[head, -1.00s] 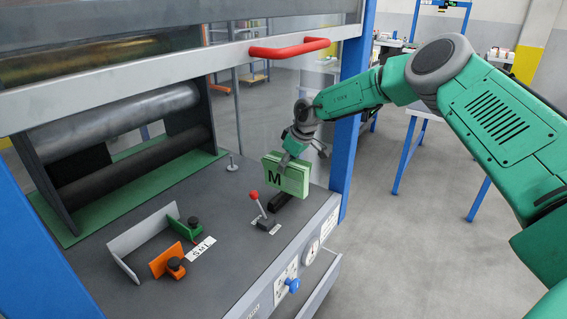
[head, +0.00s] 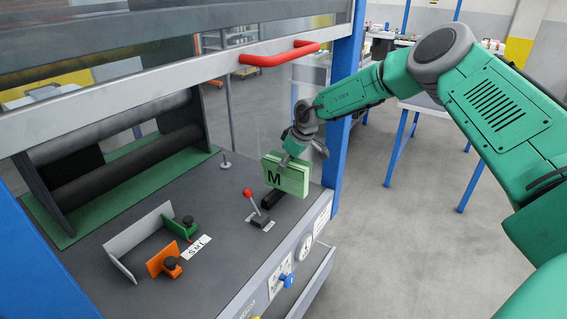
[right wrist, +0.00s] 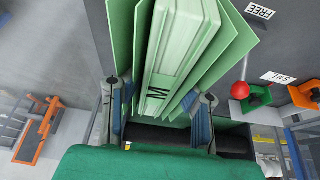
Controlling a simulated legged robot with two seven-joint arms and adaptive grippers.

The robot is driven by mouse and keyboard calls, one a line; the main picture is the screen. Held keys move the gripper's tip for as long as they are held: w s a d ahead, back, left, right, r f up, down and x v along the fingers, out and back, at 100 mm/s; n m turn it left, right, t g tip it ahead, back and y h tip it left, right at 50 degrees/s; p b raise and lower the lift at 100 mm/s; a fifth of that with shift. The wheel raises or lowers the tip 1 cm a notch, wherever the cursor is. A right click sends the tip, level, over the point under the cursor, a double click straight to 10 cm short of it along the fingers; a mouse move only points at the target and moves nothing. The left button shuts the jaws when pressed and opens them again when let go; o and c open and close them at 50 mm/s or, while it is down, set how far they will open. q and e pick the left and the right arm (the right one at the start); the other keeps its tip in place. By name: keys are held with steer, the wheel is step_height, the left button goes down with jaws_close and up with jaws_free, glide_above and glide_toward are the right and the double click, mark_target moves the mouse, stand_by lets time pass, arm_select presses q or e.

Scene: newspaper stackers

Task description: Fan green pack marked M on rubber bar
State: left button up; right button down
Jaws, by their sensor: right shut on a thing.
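The green pack marked M (head: 292,179) is held upright by my right gripper (head: 296,147), which is shut on it from above. The dark rubber bar (head: 272,199) lies on the bench just under the pack's lower edge; I cannot tell whether they touch. In the right wrist view the pack (right wrist: 192,30) sits between the fingers of the right gripper (right wrist: 163,108), and green sheets stand apart on both sides of its middle block. My left gripper is not in view.
A red-knobbed lever (head: 250,200) stands close left of the bar. A green stop (head: 187,228), an orange stop (head: 162,261) and a grey angled fence (head: 140,240) are further left. The blue post (head: 341,110) and red handle (head: 280,53) are near my right arm.

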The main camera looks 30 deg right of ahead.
mark_target(292, 164)
steer(key=shift+s+d, duration=0.1)
steer(key=shift+s, duration=0.05)
steer(key=shift+s+d+p, duration=0.15)
steer(key=shift+s+p, duration=0.35)
steer(key=shift+p, duration=0.05)
steer(key=shift+s+d+p, duration=0.25)
steer(key=shift+s+p, duration=0.25)
steer(key=shift+s, duration=0.05)
steer(key=shift+f, duration=0.1)
step_height(292, 164, up, 2)
steer(key=shift+w+r+p, duration=0.1)
steer(key=shift+p, duration=0.7)
steer(key=shift+r+p, duration=1.8)
steer(key=shift+r, duration=0.75)
